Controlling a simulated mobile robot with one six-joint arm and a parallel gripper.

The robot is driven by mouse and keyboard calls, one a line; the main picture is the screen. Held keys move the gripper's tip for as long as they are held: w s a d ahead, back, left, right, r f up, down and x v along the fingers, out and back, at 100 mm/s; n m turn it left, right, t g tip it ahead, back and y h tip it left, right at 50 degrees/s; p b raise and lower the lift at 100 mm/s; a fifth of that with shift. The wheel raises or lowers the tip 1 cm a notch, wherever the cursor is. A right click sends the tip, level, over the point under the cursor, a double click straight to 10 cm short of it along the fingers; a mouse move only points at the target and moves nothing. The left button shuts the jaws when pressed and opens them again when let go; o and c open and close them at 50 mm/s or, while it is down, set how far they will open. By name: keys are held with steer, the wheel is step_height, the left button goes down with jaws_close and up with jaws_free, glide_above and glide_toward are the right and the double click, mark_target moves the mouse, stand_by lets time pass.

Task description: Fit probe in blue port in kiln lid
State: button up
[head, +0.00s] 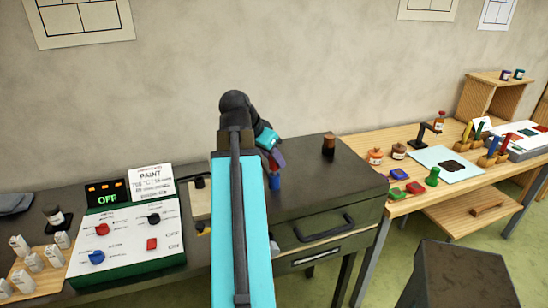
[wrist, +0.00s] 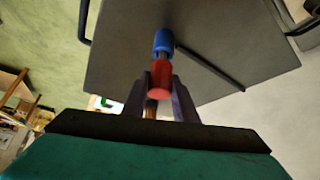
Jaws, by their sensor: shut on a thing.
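My gripper (head: 274,160) is shut on the probe, whose rounded red part (wrist: 158,80) shows between the two fingers in the wrist view. A brown part shows below it, between the fingers. The blue port (wrist: 163,40) is just beyond the red part, in line with it, against the dark kiln lid (wrist: 125,60). In the head view the blue port (head: 275,183) shows below my gripper, at the left part of the kiln top (head: 345,175).
A brown cylinder (head: 328,144) stands at the back of the kiln top. A control panel (head: 125,240) is to the left. A wooden bench (head: 480,185) with jars and coloured pieces is to the right. A dark stool (head: 460,275) stands in front.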

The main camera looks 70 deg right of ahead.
steer(key=shift+f+b, duration=0.55)
steer(key=shift+f, duration=0.65)
stand_by(0.4)
stand_by(0.3)
steer(key=o, duration=1.2)
steer(key=shift+r+p, duration=2.55)
steer(key=shift+r, duration=1)
